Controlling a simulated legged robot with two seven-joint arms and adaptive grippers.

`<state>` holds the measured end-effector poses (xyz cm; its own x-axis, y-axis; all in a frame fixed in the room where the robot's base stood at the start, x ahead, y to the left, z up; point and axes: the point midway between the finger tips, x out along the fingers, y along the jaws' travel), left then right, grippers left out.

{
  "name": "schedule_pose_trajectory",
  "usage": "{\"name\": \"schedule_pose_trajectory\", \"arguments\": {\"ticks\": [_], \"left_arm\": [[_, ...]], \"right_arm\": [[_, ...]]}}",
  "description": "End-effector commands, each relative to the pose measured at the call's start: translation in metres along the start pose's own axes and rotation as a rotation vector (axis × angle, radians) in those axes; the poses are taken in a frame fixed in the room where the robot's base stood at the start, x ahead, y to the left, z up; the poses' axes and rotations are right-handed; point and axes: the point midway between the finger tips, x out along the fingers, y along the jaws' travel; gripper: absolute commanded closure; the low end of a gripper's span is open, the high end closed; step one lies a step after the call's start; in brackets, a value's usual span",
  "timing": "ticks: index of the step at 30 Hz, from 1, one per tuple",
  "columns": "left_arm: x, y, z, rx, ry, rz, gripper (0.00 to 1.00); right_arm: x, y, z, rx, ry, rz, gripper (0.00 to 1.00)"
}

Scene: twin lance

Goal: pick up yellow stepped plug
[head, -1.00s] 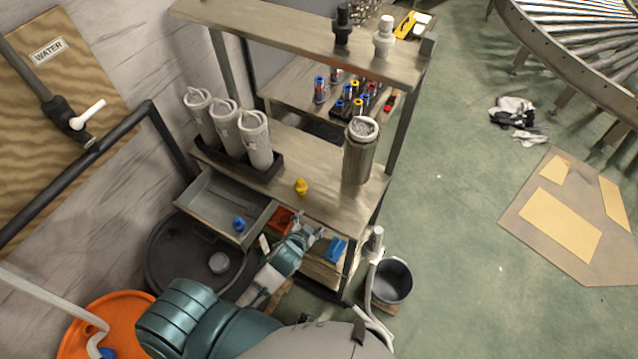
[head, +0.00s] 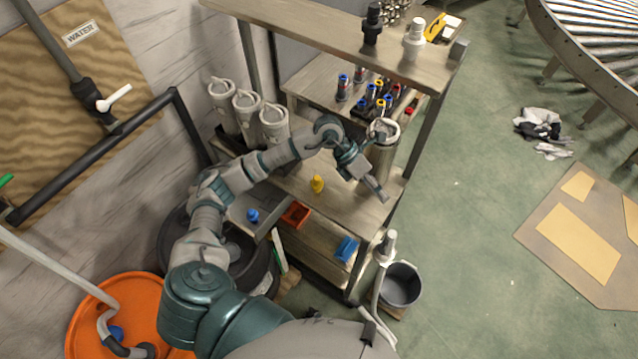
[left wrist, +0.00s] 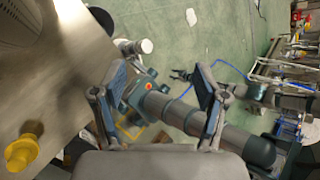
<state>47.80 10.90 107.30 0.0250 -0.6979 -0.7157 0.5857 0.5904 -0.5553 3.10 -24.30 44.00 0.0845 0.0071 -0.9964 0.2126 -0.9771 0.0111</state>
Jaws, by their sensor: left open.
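The yellow stepped plug (head: 317,183) stands upright on the wooden shelf top in the head view, left of my left gripper (head: 378,192). In the left wrist view the plug (left wrist: 22,150) shows at the lower left edge, outside the fingers. My left gripper (left wrist: 162,85) is open and empty, with its two fingers spread wide. It hangs over the right part of the shelf top, apart from the plug. My right gripper is not in the head view; a small dark claw-like shape in the left wrist view may be it, too small to read.
Three grey canisters (head: 246,115) stand at the shelf's left. Below are an open drawer with a blue plug (head: 253,215), a red bin (head: 295,214) and a blue bin (head: 346,249). A black bucket (head: 401,284) stands on the floor.

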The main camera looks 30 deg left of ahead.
Motion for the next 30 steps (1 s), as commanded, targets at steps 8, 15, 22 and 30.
{"name": "schedule_pose_trajectory", "arguments": {"ticks": [8,15,22,30], "left_arm": [[-0.133,0.106,-0.044,-0.105,0.378,0.582,0.27],[-0.137,0.126,-0.062,-0.144,0.434,0.654,0.27],[-0.098,0.156,-0.086,-0.142,0.431,0.649,0.27],[-0.069,0.179,-0.103,-0.139,0.427,0.648,0.27]], "right_arm": [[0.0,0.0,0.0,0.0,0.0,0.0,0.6],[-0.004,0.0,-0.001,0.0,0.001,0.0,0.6],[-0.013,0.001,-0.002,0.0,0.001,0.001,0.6],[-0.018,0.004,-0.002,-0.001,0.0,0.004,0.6]]}}
